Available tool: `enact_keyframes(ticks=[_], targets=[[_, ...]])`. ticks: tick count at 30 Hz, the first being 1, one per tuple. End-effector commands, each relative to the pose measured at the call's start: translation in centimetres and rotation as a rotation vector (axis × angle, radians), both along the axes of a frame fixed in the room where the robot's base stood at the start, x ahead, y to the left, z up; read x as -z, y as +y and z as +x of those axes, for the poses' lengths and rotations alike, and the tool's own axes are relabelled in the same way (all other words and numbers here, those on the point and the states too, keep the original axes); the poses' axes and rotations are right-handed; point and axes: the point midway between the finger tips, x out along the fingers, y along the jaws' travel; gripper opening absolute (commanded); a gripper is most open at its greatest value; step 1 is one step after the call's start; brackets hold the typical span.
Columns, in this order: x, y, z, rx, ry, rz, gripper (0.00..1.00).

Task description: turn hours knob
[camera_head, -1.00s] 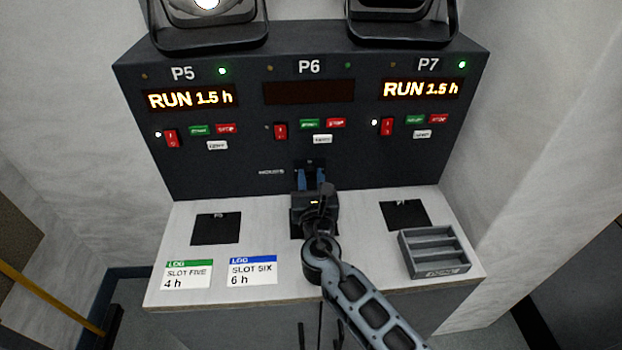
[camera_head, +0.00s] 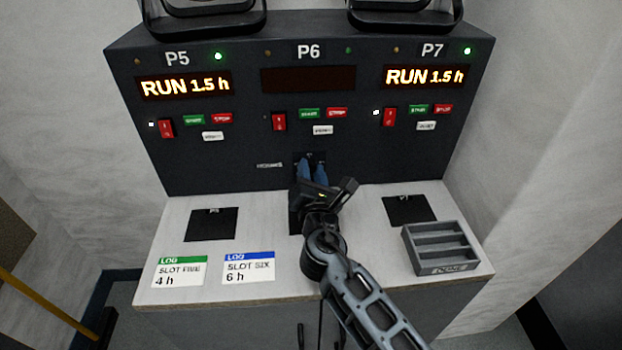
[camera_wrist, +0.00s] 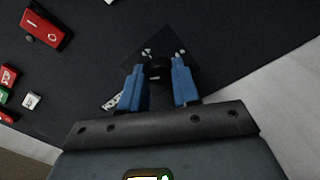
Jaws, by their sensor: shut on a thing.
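The hours knob (camera_wrist: 159,72) is a small dark round knob on the lower middle of the dark panel (camera_head: 222,172), right of the HOURS label (camera_head: 269,165). In the head view my gripper hides most of it. My gripper (camera_head: 313,172) has blue fingers, one on each side of the knob, and is shut on it. In the wrist view the gripper (camera_wrist: 160,80) holds the knob between its fingertips, and the panel appears tilted. The P6 display (camera_head: 308,79) above is dark.
P5 display (camera_head: 185,87) and P7 display (camera_head: 425,76) both read RUN 1.5 h. Red switches and small buttons sit above the knob. A grey tray (camera_head: 440,248) stands at right.

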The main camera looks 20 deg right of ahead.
Motion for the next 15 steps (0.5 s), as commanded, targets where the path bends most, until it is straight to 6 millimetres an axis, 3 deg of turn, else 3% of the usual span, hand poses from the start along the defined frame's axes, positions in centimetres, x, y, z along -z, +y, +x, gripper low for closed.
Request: enact_keyframes(ticks=[15], targets=[[0.56,-0.08,-0.07,0.0,-0.152,0.468,0.01]])
